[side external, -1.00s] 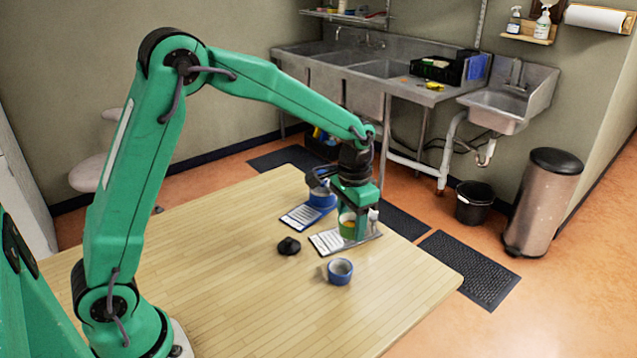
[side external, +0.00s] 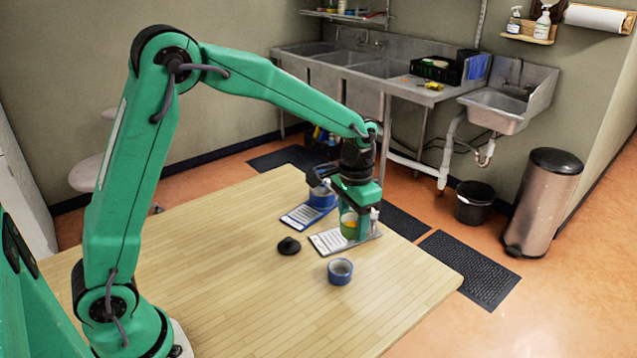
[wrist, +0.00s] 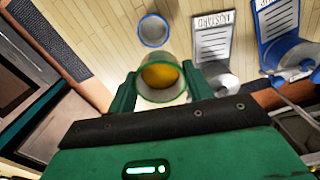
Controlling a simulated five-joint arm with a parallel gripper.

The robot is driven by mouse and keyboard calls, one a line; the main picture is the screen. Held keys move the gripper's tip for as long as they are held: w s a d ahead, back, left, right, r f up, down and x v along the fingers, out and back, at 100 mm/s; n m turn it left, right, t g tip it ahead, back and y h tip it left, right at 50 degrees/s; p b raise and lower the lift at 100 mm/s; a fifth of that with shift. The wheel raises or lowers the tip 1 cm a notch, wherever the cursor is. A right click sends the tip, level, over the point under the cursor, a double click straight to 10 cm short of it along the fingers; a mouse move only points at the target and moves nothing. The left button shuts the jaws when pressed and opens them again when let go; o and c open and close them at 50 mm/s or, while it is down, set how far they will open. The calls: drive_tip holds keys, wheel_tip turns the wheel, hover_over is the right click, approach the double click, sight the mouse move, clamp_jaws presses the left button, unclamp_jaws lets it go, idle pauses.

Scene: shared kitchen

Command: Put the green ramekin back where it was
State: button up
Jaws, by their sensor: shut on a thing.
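The green ramekin (side external: 348,231), with orange-yellow contents, is between the fingers of my gripper (side external: 355,216) in the side view. It also shows in the wrist view (wrist: 162,94), upright, with a green finger on each side. My gripper is shut on it. In the side view it appears over the far right part of the grey-edged board (side external: 327,243) with a printed white card. I cannot tell whether its base touches that board. In the wrist view, the grey board (wrist: 212,42) lies to the right of the ramekin.
A blue ramekin (side external: 340,272) stands in front of the grey board. A blue-edged board (side external: 299,217) with a blue container (side external: 322,199) lies behind-left. A small black object (side external: 289,246) sits left of the grey board. The front and left of the table (side external: 220,270) are clear.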

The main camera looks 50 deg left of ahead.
drive_tip(key=a+n, duration=0.1)
drive_tip(key=a, duration=1)
drive_tip(key=n, duration=0.1)
hover_over(264, 212)
wheel_tip(264, 212, down, 8)
drive_tip(key=shift+r, duration=0.15)
drive_tip(key=shift+f, duration=2)
drive_tip(key=shift+f, duration=0.15)
drive_tip(key=o, duration=1.1)
wheel_tip(264, 212, up, 12)
drive_tip(key=shift+r, duration=0.2)
